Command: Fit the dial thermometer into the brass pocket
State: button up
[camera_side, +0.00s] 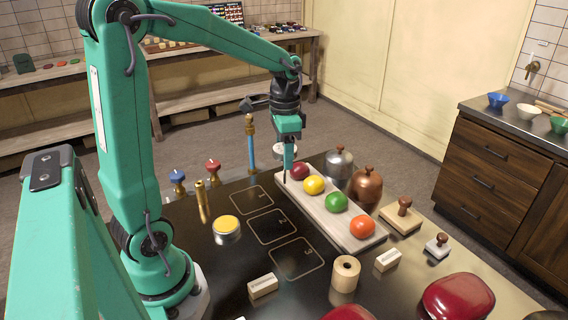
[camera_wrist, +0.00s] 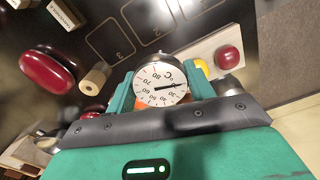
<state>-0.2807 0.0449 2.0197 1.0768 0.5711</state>
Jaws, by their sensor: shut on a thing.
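My gripper (camera_side: 288,160) is shut on the dial thermometer (camera_wrist: 162,84). Its round white face with black numbers and a needle fills the middle of the wrist view, between the jaws. In the side view the dial (camera_side: 284,149) is small, and its stem is hard to make out. The gripper is above the far end of the fruit board, near the dark red ball. Two upright brass things stand to its left: a brass fitting (camera_side: 250,125) on top of a blue pipe (camera_side: 252,153), and a slim brass piece (camera_side: 203,203) nearer my base. I cannot tell which is the pocket.
A pale board (camera_side: 318,216) carries colored balls below my gripper. A steel domed pot (camera_side: 339,162) and a copper one (camera_side: 367,185) stand close to its right. Blue (camera_side: 178,178) and red (camera_side: 213,167) valve handles stand left. The numbered squares (camera_side: 272,226) are clear.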

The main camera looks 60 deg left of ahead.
jog(key=s+a+r+n, duration=0.1)
jog(key=s+a+n, duration=0.5)
jog(key=s+a, duration=1.1)
jog(key=shift+s+a+r, duration=0.2)
jog(key=shift+a+r, duration=0.15)
jog(key=shift+a, duration=0.2)
jog(key=shift+f, duration=0.15)
jog(key=shift+f, duration=2.75)
jog(key=shift+f, duration=3)
